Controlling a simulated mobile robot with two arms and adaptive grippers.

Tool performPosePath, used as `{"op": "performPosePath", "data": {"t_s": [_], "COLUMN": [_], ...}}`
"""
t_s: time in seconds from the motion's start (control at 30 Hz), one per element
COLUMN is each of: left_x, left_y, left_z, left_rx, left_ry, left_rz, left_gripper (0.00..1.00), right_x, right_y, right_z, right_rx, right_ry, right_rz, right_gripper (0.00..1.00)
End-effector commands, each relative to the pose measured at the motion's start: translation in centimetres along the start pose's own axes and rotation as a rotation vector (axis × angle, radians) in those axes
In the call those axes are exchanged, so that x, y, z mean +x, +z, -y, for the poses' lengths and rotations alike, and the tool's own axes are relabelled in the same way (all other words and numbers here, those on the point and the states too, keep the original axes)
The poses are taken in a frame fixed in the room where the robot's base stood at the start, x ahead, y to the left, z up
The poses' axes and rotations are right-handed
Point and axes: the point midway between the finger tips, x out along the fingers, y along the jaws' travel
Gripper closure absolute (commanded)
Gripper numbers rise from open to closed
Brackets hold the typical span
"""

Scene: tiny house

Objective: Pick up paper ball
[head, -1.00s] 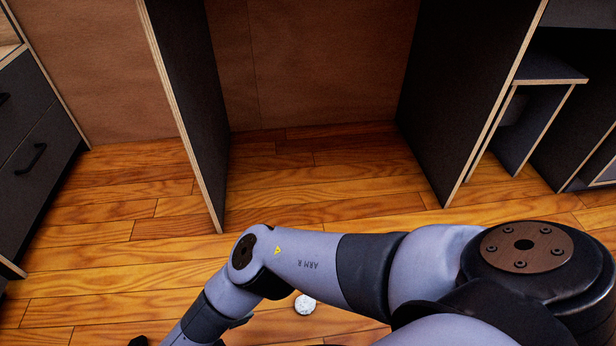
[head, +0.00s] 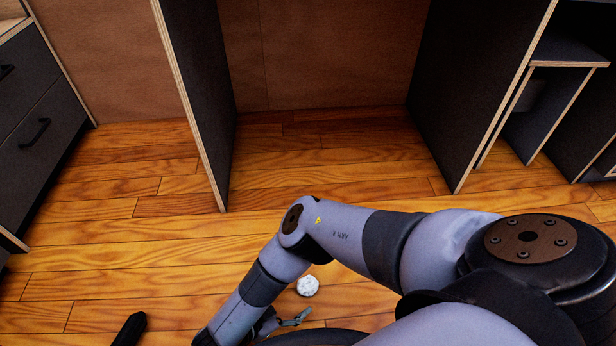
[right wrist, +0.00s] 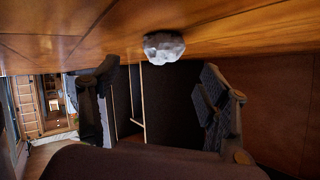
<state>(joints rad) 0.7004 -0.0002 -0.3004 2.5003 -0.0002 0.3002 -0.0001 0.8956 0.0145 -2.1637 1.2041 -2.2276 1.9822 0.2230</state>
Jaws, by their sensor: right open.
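The paper ball (head: 308,286) is a small white crumpled lump on the wooden floor, just right of my right forearm in the head view. In the right wrist view the paper ball (right wrist: 164,47) shows upper middle, against the floor, which appears at the top. My right gripper (right wrist: 160,98) is open and empty there, its dark fingers wide apart at left and right. The ball appears between their directions, beyond the fingers and apart from them. In the head view the right gripper is mostly hidden at the bottom edge. I cannot make out my left gripper.
A dark cabinet panel (head: 202,90) and another dark panel (head: 480,85) flank an open bay ahead. Drawers (head: 38,115) stand at the left and shelves (head: 560,90) at the right. The floor around the ball is clear.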

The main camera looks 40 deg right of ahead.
Motion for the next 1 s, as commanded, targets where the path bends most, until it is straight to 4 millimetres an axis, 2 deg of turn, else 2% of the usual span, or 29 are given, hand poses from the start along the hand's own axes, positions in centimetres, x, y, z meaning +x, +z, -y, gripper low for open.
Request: {"op": "performPosePath", "data": {"t_s": [0.2,0.3,0.6,1.0], "left_x": [-0.9,-1.0,-1.0,-1.0], "left_y": [-0.3,-0.4,-0.4,-0.4], "left_z": [-0.2,-0.2,-0.2,-0.2], "left_rx": [0.0,0.0,0.0,0.0], "left_ry": [0.001,0.001,0.001,0.001], "left_rz": [-0.001,-0.001,-0.001,0.0], "left_gripper": [0.6,0.6,0.6,0.6], "right_x": [3.4,4.5,4.9,4.9], "right_y": [0.2,0.2,0.1,0.1], "right_z": [0.1,0.2,0.2,0.2], "right_rx": [0.0,0.0,-0.001,-0.001], "right_ry": [0.002,0.003,0.001,0.002], "right_rz": [-0.003,-0.002,-0.001,-0.001], "right_gripper": [0.3,0.3,0.3,0.56]}}
